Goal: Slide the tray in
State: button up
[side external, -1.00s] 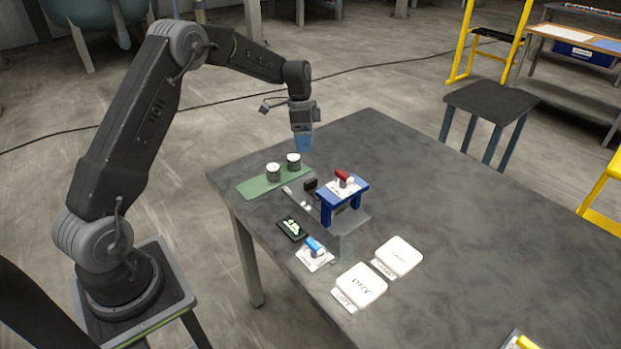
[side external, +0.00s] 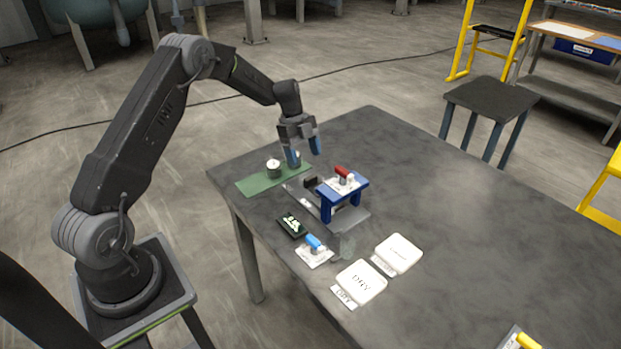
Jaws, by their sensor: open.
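A blue press frame (side external: 343,196) with a red-handled part on top stands on a grey base plate (side external: 357,218). A narrow grey strip, perhaps the tray or its track (side external: 312,207), runs along its left side, with a small dark block (side external: 310,183) at the far end. I cannot tell the tray from the track at this size. My gripper (side external: 305,153) is open, fingers pointing down, beyond the dark block and apart from it. Its left finger overlaps one of the two canisters in the picture and partly hides it; I cannot tell if they touch.
A green mat (side external: 252,185) holds a visible canister (side external: 273,168) and the part-hidden one. A dark display (side external: 292,225), a blue-handled device (side external: 314,248) and two white labelled pads (side external: 361,283) (side external: 399,252) lie nearer. The table's right side (side external: 480,230) is mostly clear.

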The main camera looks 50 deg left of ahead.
aim_at(310, 177)
jog(key=x, duration=0.7)
jog(key=shift+d+f, duration=0.1)
jog(key=shift+f, duration=0.25)
jog(key=c, duration=1.3)
jog(key=shift+d, duration=2.3)
jog(key=o, duration=1.3)
jog(key=shift+a+r, duration=0.1)
jog(key=v, duration=1.3)
jog(key=shift+r, duration=0.35)
